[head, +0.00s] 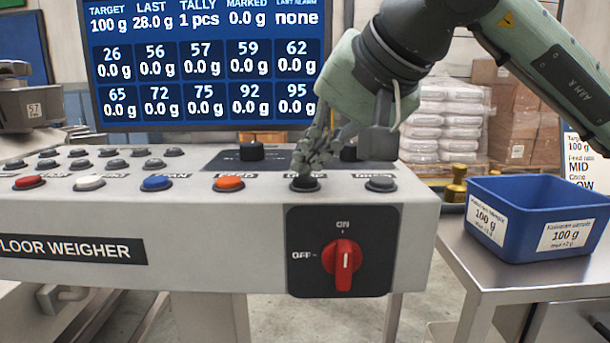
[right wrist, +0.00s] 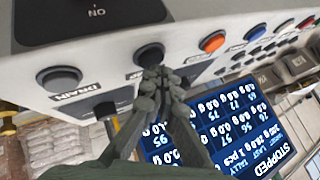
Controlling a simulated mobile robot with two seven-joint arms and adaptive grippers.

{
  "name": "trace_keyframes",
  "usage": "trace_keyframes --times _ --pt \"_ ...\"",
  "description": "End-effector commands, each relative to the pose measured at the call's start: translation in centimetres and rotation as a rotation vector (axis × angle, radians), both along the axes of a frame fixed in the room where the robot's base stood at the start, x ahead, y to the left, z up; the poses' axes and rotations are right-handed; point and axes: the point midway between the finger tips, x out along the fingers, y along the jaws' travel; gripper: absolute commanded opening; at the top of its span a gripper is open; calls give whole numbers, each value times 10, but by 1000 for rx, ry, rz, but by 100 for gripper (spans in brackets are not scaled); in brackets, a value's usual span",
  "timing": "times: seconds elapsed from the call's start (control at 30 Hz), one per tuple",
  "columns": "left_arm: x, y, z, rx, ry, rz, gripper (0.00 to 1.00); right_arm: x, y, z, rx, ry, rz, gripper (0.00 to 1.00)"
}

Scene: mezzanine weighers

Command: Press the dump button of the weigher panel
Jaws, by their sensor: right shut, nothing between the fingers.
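The weigher panel (head: 185,215) is a light grey slanted console with a front row of round buttons. My right gripper (head: 304,172) comes down from the upper right, shut and empty. Its fingertips are at a black button (head: 305,186), between the orange button (head: 229,184) and the grey button (head: 381,184). In the right wrist view the fingertips (right wrist: 156,74) overlap the edge of that black button (right wrist: 149,54); I cannot tell whether they touch it. Its label is mostly hidden by the fingers. The grey button (right wrist: 60,78) beside it is labelled DRAIN. My left gripper is not in view.
A red OFF/ON switch (head: 343,265) sits on the panel's front face, below the gripper. Red, white and blue buttons (head: 156,183) lie further left. A large display (head: 200,122) stands behind; it reads STOPPED in the wrist view. A blue bin (head: 525,190) stands on the steel table at right.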

Motion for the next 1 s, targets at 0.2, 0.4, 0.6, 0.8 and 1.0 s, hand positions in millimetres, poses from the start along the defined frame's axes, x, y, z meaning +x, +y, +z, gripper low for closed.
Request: trace_keyframes --times 0.2,0.4,0.6,0.8,1.0 --pt "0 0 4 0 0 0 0 0 0 8 0 -1 -1 0" --pt "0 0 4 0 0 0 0 0 0 8 1 -1 0 0" --pt "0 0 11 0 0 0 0 0 0 18 2 -2 0 0" --pt "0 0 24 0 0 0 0 0 0 38 2 -2 0 0" --pt "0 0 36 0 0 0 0 0 0 57 2 -1 1 0"
